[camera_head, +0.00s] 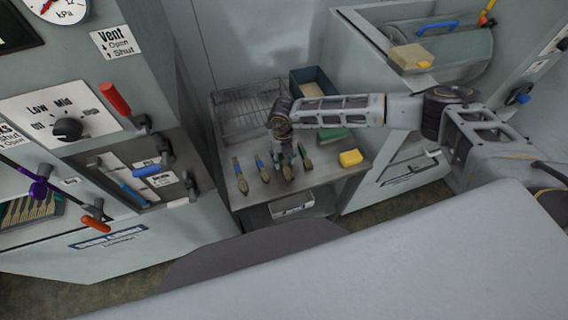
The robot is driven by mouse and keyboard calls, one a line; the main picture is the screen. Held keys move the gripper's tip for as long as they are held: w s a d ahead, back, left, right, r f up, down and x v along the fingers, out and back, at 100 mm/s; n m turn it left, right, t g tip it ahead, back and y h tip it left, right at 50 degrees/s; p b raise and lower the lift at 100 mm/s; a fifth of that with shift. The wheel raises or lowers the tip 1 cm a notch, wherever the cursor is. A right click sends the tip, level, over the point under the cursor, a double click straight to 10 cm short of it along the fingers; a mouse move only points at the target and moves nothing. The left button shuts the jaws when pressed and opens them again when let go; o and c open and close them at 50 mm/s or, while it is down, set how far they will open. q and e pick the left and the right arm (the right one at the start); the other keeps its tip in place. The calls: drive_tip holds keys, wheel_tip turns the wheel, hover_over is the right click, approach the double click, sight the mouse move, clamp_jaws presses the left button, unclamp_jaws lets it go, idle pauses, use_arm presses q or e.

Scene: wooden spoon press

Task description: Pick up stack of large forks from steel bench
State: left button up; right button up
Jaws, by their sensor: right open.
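The steel bench (325,184) stands in the middle of the view. Several bundles of wooden utensils with coloured bands lie in a row near its front: a far-left bundle (240,177), a blue-banded bundle (262,169), a green-banded bundle (287,170) and a right one (306,160). They are too small to tell which is the stack of large forks. My right gripper (290,156) is open and points down over the two right bundles, partly covering them. I cannot tell whether it touches them. My left gripper is not in view.
A wire basket (248,108) and a dark blue bin (313,82) stand at the bench's back. A green block (333,136) and a yellow block (351,158) lie right of the bundles.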

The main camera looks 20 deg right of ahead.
drive_tip(key=shift+f, duration=0.95)
clamp_jaws()
